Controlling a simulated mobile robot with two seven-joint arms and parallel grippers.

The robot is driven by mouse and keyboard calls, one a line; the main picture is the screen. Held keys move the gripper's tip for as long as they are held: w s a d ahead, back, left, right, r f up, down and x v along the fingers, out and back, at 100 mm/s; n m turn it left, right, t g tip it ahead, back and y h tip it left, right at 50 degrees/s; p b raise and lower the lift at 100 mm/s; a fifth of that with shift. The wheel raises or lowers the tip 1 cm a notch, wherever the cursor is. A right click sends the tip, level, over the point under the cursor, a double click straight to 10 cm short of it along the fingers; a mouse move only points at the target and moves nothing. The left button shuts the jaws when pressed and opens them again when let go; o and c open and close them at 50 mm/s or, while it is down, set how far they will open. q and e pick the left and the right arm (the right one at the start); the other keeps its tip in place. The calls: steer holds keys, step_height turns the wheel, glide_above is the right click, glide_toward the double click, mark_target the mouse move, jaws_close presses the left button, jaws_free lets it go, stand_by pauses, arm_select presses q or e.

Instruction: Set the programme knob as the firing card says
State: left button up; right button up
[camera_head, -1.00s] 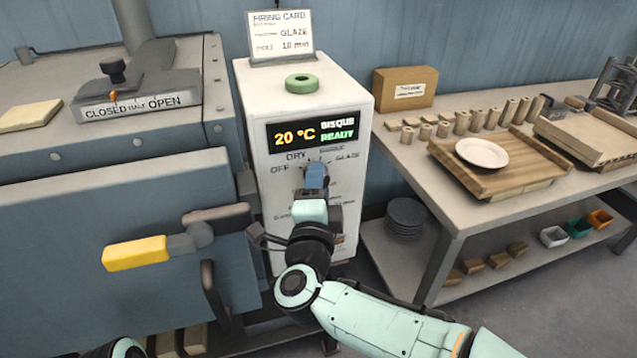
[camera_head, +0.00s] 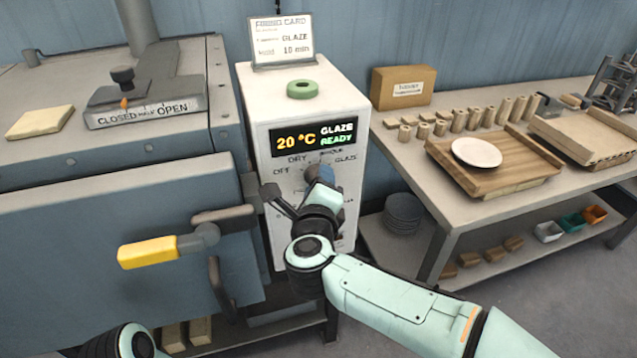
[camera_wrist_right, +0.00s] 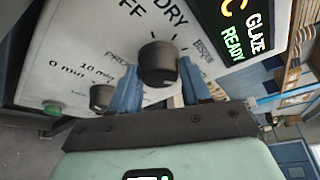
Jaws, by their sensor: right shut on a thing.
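The firing card (camera_head: 281,41) stands on top of the white control box (camera_head: 257,92) and reads GLAZE and 10 min. The display (camera_head: 314,136) reads 20 °C, GLAZE, READY. The programme knob (camera_wrist_right: 157,55), a dark round knob below the display, sits between the blue fingers of my right gripper (camera_wrist_right: 157,72) in the right wrist view. My right gripper (camera_head: 320,175) is shut on it. In the head view the gripper hides most of the knob. DRY, OFF and GLAZE are printed around it. The knob's pointer is not clear. My left gripper is out of view.
A smaller knob (camera_wrist_right: 102,97) with minute markings sits below the programme knob. The kiln door's yellow handle (camera_head: 148,252) juts out at left. A bench (camera_head: 450,205) with a wooden tray (camera_head: 530,165) and plate (camera_head: 477,152) stands at right.

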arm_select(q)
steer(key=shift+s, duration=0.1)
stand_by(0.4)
arm_select(e)
steer(key=o, duration=1)
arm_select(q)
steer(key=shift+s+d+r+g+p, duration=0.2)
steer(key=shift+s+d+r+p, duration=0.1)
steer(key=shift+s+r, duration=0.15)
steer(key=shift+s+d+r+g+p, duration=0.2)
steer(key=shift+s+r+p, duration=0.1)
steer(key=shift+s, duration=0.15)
arm_select(e)
steer(key=s+r, duration=0.1)
steer(key=s, duration=0.7)
steer(key=s+r, duration=0.1)
steer(key=s, duration=0.4)
steer(key=shift+a+r, duration=0.15)
steer(key=shift+r, duration=0.15)
